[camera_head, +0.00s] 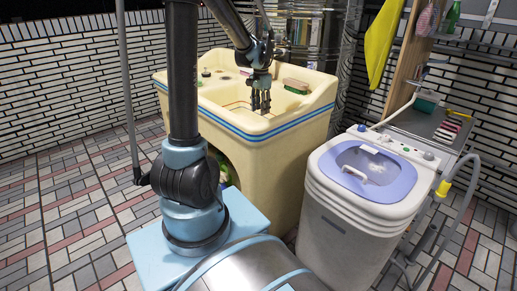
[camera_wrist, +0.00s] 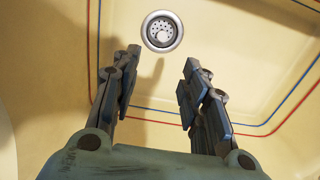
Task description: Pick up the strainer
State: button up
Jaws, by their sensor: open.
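The strainer (camera_wrist: 162,31) is a small round metal piece with dark holes, set in the floor of the cream basin (camera_wrist: 262,70). In the wrist view it lies just beyond my fingertips, centred between them. My gripper (camera_wrist: 157,75) is open and empty, its two dark fingers spread apart and pointing towards the strainer. In the head view my gripper (camera_head: 260,101) hangs down into the cream sink (camera_head: 270,141). The strainer is hidden there by the sink's front wall and the gripper.
A washing machine (camera_head: 367,190) with a purple lid stands right of the sink. A brush (camera_head: 296,86) lies on the sink's back ledge. A metal shelf (camera_head: 425,123) and a yellow cloth (camera_head: 384,43) are at the right. The basin floor around the strainer is clear.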

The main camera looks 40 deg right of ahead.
notch_tip(320, 180, down, 11)
jog(key=shift+w+r, duration=0.1)
jog(key=shift+w, duration=0.05)
jog(key=shift+a+f, duration=0.15)
jog(key=shift+f, duration=1.3)
jog(key=shift+a+f, duration=0.1)
jog(key=shift+f, duration=1.3)
grip_shut()
